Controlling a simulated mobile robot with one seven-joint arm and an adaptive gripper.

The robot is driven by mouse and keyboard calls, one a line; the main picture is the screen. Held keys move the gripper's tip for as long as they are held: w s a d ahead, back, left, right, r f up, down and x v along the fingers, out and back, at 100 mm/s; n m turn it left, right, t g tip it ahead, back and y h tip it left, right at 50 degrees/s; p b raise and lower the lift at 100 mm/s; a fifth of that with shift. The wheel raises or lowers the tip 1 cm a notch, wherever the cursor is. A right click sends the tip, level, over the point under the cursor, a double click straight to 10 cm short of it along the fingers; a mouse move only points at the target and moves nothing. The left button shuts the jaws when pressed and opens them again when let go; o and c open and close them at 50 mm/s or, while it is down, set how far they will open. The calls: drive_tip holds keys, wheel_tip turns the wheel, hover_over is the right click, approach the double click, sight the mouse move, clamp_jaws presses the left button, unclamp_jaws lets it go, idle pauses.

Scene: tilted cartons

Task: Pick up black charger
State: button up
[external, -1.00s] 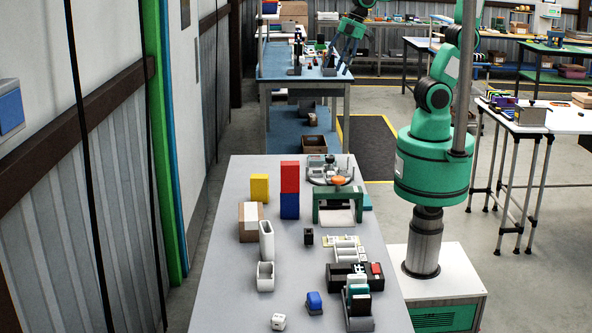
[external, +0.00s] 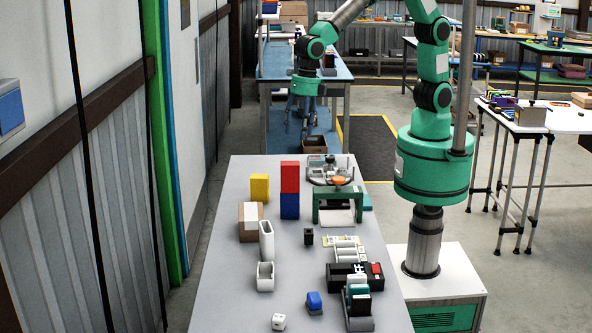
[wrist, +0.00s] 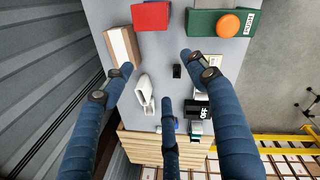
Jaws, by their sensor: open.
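The black charger is likely the small upright black block (external: 308,236) standing alone near the middle of the grey table. It also shows in the wrist view (wrist: 177,71), between the spread fingers. My gripper (external: 307,118) is open and empty, pointing down. In the external view it appears above and beyond the far end of the table, apart from the block. In the wrist view its blue fingers (wrist: 160,76) are spread wide, with the table well below them.
A white open holder (external: 265,276) and a cardboard box (external: 250,222) stand left of the block. Red (external: 290,176) and blue (external: 290,206) blocks are stacked behind. Bare table surrounds the block.

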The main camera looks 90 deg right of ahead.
drive_tip(key=a+f+n, duration=0.5)
drive_tip(key=a+f, duration=0.3)
drive_tip(key=f, duration=0.1)
drive_tip(key=n+g, duration=0.1)
drive_tip(key=n, duration=0.4)
hover_over(309, 235)
drive_tip(key=d, duration=0.2)
wheel_tip(309, 235, down, 10)
drive_tip(key=shift+d+h, duration=0.2)
drive_tip(key=shift+h, duration=0.2)
drive_tip(key=shift+f+b, duration=0.45)
drive_tip(key=shift+f, duration=3.8)
drive_tip(key=shift+f+b, duration=0.5)
drive_tip(key=shift+f, duration=2.15)
drive_tip(key=shift+c, duration=0.5)
